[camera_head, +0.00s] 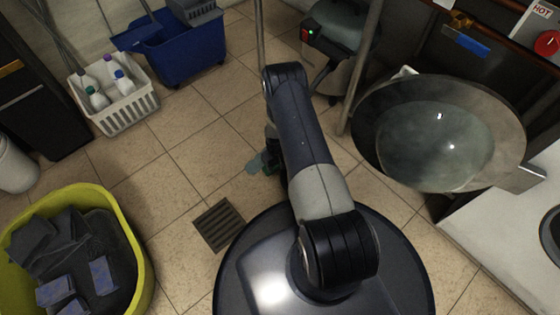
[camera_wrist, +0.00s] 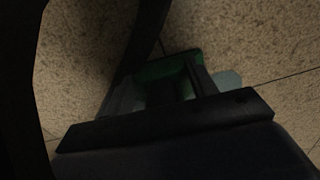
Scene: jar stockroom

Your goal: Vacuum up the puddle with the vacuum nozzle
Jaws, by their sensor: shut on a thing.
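The puddle (camera_head: 253,163) is a small grey-blue wet patch on the tiled floor, left of my gripper in the head view. In the wrist view, greyish wet patches show on both sides of the green nozzle, one of them the puddle on the right (camera_wrist: 229,79). My gripper (camera_head: 270,163) is low over the floor, partly hidden by my arm. It is shut on the vacuum nozzle, whose green part (camera_wrist: 172,66) shows dimly beyond the dark jaws. The nozzle appears at or just above the floor; whether it touches is unclear.
A vacuum machine (camera_head: 333,28) with a green light stands at the back. A floor drain (camera_head: 218,224) lies near the puddle. A yellow tub (camera_head: 137,255), white bottle basket (camera_head: 130,108) and blue bucket (camera_head: 180,45) stand left. A large round pan (camera_head: 512,125) is at right.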

